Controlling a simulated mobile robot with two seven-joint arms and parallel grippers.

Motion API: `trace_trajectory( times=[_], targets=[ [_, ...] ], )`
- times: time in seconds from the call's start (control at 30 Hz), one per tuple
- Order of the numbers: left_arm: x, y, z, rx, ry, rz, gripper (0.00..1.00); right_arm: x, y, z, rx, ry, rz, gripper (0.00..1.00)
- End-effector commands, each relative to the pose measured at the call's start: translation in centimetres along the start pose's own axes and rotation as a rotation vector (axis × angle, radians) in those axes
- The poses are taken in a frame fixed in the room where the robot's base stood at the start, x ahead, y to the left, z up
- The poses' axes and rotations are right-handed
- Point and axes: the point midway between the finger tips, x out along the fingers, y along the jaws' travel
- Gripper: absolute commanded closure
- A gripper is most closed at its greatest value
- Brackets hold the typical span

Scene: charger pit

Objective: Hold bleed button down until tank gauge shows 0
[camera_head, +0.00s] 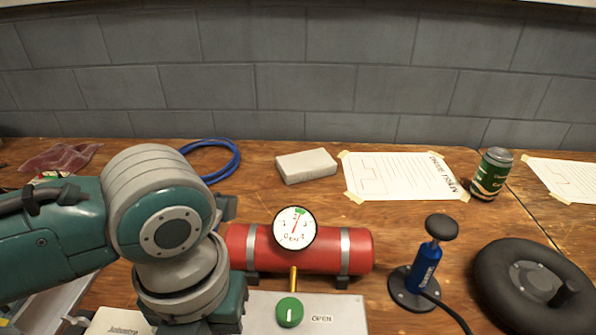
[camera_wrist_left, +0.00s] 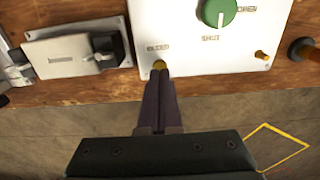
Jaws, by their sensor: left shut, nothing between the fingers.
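The red tank (camera_head: 345,252) lies on the bench in two grey clamps. Its round white gauge (camera_head: 294,228) faces me, with a red needle pointing up and slightly right near a green mark; I cannot read the number. In the left wrist view, the yellow bleed button (camera_wrist_left: 159,64) sits on the pale panel (camera_wrist_left: 180,52) under the label BLEED. My left gripper (camera_wrist_left: 160,76) is shut and empty, its tips at the button and partly covering it. I cannot tell how far the button is pressed. My right gripper is not in view.
A green knob (camera_head: 290,312) is on the panel by OPEN and SHUT labels. A small yellow toggle (camera_wrist_left: 262,55) is at the panel's other side. A blue pump (camera_head: 424,268), a black tyre (camera_head: 535,290) and a can (camera_head: 492,174) stand right. A grey block (camera_head: 306,166) lies behind.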

Motion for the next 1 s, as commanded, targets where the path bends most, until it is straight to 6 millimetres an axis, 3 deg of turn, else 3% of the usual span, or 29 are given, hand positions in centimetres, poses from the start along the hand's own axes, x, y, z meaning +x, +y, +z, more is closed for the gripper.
trace_trajectory(
  times=[0.63,1.0],
  targets=[
    [2.1,0.0,0.0,0.0,0.0,0.0,1.0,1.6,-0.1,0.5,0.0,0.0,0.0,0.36],
    [1.9,0.0,0.0,0.0,0.0,0.0,1.0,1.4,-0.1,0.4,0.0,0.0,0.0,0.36]
  ],
)
